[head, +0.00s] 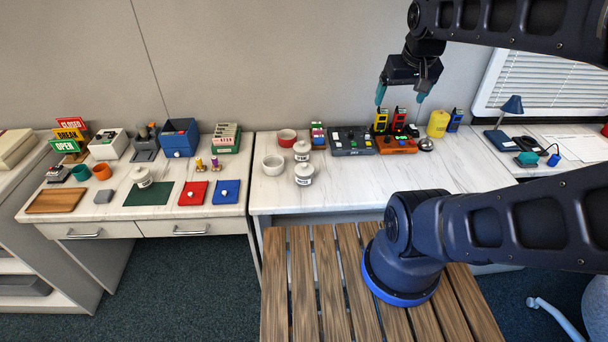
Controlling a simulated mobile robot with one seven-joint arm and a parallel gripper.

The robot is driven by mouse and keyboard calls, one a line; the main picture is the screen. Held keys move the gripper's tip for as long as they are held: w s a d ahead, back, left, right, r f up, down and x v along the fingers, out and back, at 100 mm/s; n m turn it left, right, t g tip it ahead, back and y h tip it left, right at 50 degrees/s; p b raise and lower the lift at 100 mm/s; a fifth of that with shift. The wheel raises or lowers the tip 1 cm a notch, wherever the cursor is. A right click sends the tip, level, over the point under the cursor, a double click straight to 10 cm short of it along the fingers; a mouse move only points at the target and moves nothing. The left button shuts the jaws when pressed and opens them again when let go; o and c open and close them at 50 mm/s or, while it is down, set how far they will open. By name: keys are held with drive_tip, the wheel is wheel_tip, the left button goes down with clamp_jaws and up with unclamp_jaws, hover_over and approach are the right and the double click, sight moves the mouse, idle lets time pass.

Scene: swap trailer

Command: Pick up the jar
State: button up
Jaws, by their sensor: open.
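Three white lidded jars with dark labels show in the head view. One jar (304,175) stands upright near the front of the right counter. A second jar (302,151) stands just behind it. A third jar (142,177) stands on the left counter, at the back edge of a green mat (150,195). I cannot tell which one the task names. My gripper (400,97) is open and empty, with teal fingertips pointing down. It hangs high above the back of the right counter, to the right of the two jars there and apart from them.
A white bowl (273,165) and a red bowl (287,138) stand left of the right-hand jars. A dark control box (351,141) and an orange charger base (395,145) stand to their right. The front of the right counter (400,178) is clear.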

drive_tip(key=w+a+f+n+g+h, duration=0.3)
drive_tip(key=w+a+f+n+g, duration=0.1)
drive_tip(key=w+f+n, duration=0.3)
drive_tip(key=n+t+h, duration=0.3)
drive_tip(key=n+h, duration=0.5)
drive_tip(key=n, duration=0.3)
hover_over(306, 174)
wheel_tip(306, 174, down, 20)
drive_tip(key=a+f+n+t, duration=0.1)
drive_tip(key=a+f+n, duration=0.1)
drive_tip(key=f, duration=0.1)
drive_tip(key=s+a+f+n+t, duration=0.1)
drive_tip(key=a+f+n+t, duration=0.1)
drive_tip(key=a+f, duration=0.1)
drive_tip(key=s+a+f+n+t, duration=0.1)
drive_tip(key=a+f+n, duration=0.1)
drive_tip(key=f, duration=0.3)
drive_tip(key=shift+a+f, duration=0.15)
drive_tip(key=shift+a, duration=0.35)
drive_tip(key=shift+x, duration=5.4)
drive_tip(key=shift+w, duration=0.1)
drive_tip(key=c, duration=1.2)
drive_tip(key=shift+a, duration=0.1)
wheel_tip(306, 174, up, 20)
drive_tip(key=shift+r, duration=0.1)
